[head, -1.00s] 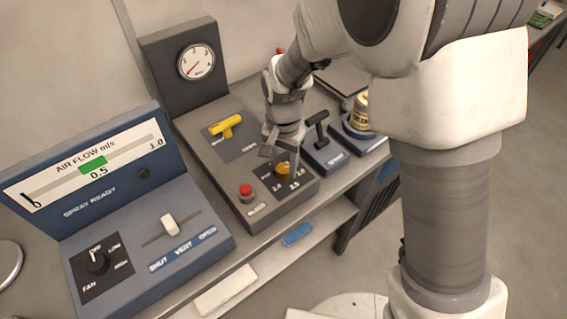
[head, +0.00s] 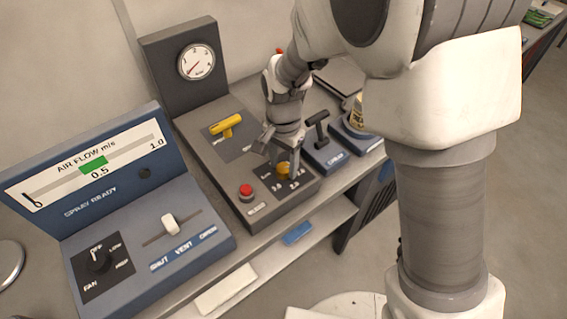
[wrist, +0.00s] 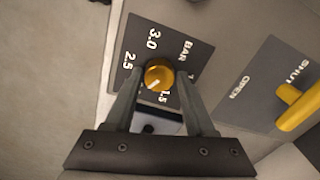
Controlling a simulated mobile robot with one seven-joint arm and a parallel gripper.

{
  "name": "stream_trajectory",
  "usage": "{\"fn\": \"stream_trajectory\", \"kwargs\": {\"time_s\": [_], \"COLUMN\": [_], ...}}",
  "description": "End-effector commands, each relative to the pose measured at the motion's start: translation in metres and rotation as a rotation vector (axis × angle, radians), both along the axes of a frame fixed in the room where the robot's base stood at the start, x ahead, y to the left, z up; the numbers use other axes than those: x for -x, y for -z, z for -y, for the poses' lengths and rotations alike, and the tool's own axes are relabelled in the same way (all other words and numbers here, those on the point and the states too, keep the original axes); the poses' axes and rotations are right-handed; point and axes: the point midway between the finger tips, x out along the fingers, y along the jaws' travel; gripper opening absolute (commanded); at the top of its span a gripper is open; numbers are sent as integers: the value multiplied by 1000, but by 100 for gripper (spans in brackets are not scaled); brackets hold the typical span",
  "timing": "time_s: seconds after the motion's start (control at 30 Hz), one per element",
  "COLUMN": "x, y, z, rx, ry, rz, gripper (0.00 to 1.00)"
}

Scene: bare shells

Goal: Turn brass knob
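The brass knob (head: 283,171) sits on a dark dial plate near the front of the grey panel. In the wrist view the knob (wrist: 159,75) is round and yellow, with a pale mark pointing to the lower left of the picture. The numbers 3.0, 2.5 and 1.5 show around it; part of the scale is hidden by my fingers. My gripper (head: 279,158) is down at the knob. In the wrist view my gripper's fingers (wrist: 159,78) stand apart on either side of the knob, very close to it; I cannot tell whether they touch it.
A red button (head: 246,191) lies left of the knob, and a yellow lever (head: 226,125) behind it. A black-handled lever box (head: 322,150) stands close on the right. A pressure gauge (head: 196,62) rises at the back, and a blue air-flow console (head: 150,240) stands at the left.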

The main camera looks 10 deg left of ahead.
Motion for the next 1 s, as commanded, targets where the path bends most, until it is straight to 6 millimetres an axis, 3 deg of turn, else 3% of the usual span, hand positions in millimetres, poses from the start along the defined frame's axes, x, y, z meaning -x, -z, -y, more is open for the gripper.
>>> {"fn": "stream_trajectory", "kwargs": {"time_s": [0.03, 0.1, 0.37, 0.53, 1.0], "x": [0, 0, 1, 0, 0], "y": [0, 0, 0, -12, -121], "z": [0, 0, 0, 0, 0], "rx": [0, 0, 1, 0, -1], "ry": [0, 0, -1, -1, -1], "rz": [0, -1, -2, 0, 2], "gripper": [66, 76, 76, 76, 76]}}
